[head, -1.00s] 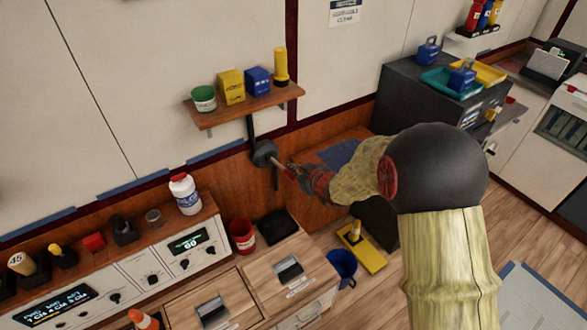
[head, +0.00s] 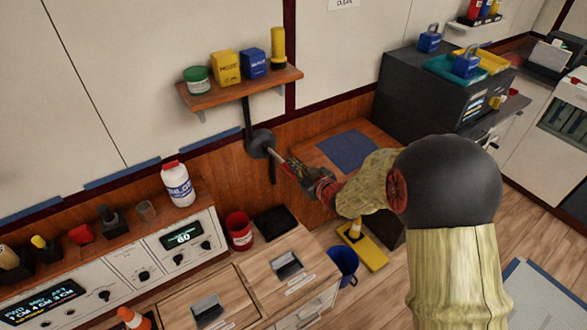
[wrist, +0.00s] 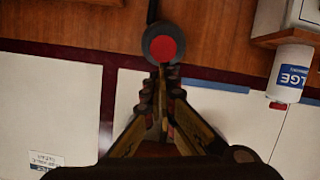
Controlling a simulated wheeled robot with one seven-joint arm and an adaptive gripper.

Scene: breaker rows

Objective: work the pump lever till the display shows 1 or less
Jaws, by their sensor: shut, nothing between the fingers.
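The pump lever shows in the head view as a dark round hub (head: 260,143) on a black upright bar against the wood-panelled wall. A pale rod runs from the hub toward my gripper (head: 287,166). In the wrist view the round dark end (wrist: 163,47) has a red centre and lies just beyond my fingertips (wrist: 162,75). My gripper is shut, with nothing held between its fingers. I cannot tell whether the fingertips touch the lever. The green display (head: 183,238) on the white console appears to read 60.
A shelf (head: 232,98) with a green tub, boxes and a yellow cylinder hangs above the lever. A white bottle (head: 177,184) stands on the console ledge. A red cup (head: 239,230) and black tray (head: 276,222) are below. A second display (head: 42,301) is at lower left.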

